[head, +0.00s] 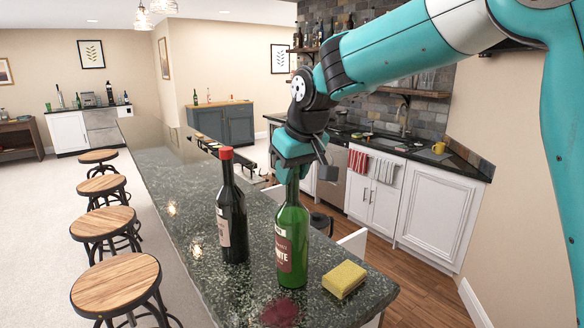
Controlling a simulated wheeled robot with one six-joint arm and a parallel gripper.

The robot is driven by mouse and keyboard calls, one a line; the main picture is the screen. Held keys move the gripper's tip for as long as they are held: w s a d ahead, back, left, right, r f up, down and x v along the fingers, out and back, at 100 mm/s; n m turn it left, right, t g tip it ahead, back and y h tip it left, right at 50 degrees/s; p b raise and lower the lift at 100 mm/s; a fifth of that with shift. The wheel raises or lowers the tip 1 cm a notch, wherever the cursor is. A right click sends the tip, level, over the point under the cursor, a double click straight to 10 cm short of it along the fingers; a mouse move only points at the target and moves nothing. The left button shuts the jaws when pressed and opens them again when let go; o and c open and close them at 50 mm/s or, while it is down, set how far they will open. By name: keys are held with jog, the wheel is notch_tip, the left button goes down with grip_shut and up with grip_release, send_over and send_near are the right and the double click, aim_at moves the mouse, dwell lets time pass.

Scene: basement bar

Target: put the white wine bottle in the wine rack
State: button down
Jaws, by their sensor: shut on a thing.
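The white wine bottle (291,243) is green glass with a dark red label on which "ITE" can be read. It stands upright at the near end of the dark stone counter; I cannot tell whether its base touches the top. My gripper (296,170) points down over it and is shut on its neck, hiding the bottle's mouth. A dark bottle (232,214) with a red cap and a pale label stands upright just to the left, apart from the green one. A dark low frame (229,153) shows further back at the counter's right edge; I cannot tell whether it is the wine rack.
A yellow sponge (344,279) lies right of the green bottle, near the edge. A dark red patch (281,312) is on the counter (177,205) in front. Several stools (116,284) line the left side. The counter's middle stretch looks clear.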

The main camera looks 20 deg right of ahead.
jog(key=c, duration=0.9)
grip_release()
jog(key=shift+f, duration=0.1)
jog(key=shift+o, duration=0.2)
jog(key=b+v, duration=0.2)
jog(key=v, duration=1)
jog(key=shift+s, duration=0.15)
